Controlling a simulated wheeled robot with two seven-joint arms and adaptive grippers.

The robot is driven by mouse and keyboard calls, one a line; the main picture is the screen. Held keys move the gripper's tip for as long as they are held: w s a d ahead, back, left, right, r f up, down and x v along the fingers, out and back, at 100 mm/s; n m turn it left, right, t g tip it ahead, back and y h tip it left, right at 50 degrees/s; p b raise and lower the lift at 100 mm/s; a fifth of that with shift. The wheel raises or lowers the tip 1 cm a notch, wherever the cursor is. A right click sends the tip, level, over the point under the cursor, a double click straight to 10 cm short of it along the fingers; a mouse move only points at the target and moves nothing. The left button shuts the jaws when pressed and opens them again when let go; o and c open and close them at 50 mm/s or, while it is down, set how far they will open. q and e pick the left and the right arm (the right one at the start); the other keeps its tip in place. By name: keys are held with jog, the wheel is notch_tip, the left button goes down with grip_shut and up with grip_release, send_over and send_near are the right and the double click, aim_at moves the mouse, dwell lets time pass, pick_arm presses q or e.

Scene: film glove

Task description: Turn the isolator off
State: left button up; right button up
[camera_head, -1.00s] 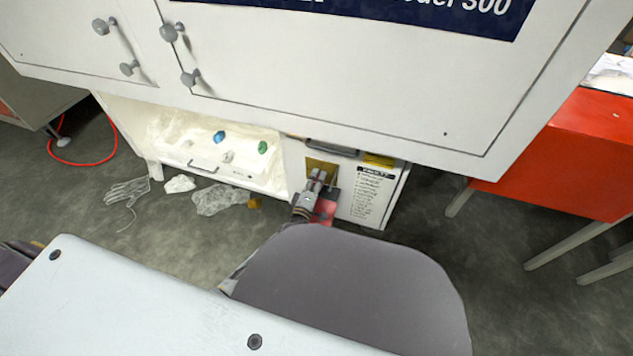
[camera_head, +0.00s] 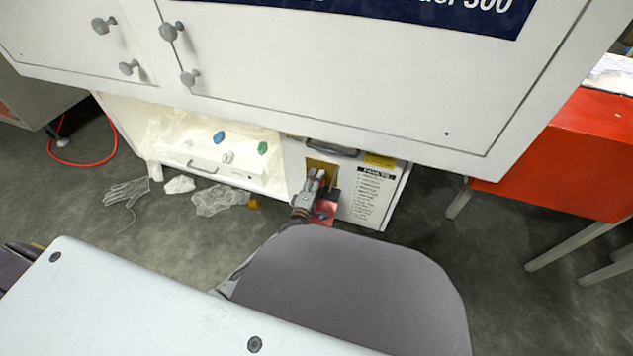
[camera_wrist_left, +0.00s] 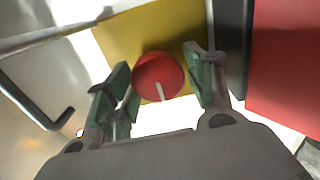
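The isolator's red round knob (camera_wrist_left: 158,77) has a white line on it and sits on a yellow plate (camera_wrist_left: 112,34). In the left wrist view, my left gripper (camera_wrist_left: 163,84) is open, with one finger on each side of the knob. The right finger looks very close to the knob; I cannot tell if it touches. In the head view, my left gripper (camera_head: 316,178) is at the yellow plate (camera_head: 322,166) low on the white cabinet front, and it hides the knob there. My right gripper is not in view.
A red part (camera_wrist_left: 288,62) and a dark upright strip stand right of the knob. A dark handle (camera_wrist_left: 45,118) is at left. A white fault list (camera_head: 370,197) is beside the isolator. A glove (camera_head: 127,191) and crumpled film (camera_head: 218,199) lie on the floor.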

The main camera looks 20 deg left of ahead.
pick_arm(q)
jog(key=shift+o, duration=0.4)
jog(key=shift+s, duration=0.15)
jog(key=s, duration=1.1)
jog(key=shift+s+a, duration=0.15)
jog(key=shift+s, duration=0.2)
dwell(0.8)
